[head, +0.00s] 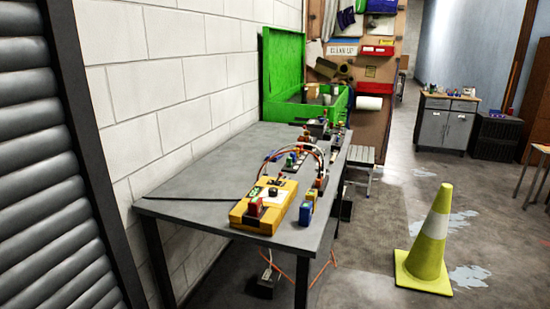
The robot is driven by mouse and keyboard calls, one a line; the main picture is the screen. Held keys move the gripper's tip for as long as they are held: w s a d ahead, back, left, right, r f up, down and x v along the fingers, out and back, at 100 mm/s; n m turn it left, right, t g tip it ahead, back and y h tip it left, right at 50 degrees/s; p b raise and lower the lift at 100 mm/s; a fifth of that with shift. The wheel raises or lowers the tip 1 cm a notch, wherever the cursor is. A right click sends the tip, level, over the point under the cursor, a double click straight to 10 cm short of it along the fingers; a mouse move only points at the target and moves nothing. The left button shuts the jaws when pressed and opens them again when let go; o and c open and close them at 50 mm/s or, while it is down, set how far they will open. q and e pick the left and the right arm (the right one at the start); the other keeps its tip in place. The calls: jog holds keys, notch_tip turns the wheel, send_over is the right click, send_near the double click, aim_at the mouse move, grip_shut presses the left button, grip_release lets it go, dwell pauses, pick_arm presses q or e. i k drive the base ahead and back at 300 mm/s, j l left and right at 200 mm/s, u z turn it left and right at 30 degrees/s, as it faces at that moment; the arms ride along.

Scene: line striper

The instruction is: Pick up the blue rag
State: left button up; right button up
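No blue rag can be made out with certainty in the head view. A dark blue hanging item (346,17), which may be cloth, is on the board at the back. It is too small to tell what it is. Neither of my grippers is in view, so no contact with anything can be seen.
A grey table (205,180) against the white block wall holds a yellow device (265,207) and cables. A green box (283,70) stands behind it. A yellow-green cone (430,240) stands on the floor at right. A grey cabinet (446,125) is farther back. Floor between is mostly clear.

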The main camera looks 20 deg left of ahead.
aim_at(275, 160)
jog(key=i+l+z, duration=0.35)
jog(key=i, duration=0.2)
jog(key=i+l+z, duration=0.2)
jog(key=i, duration=0.65)
jog(key=i+l+z, duration=0.2)
jog(key=i, duration=0.6)
jog(key=j, duration=0.1)
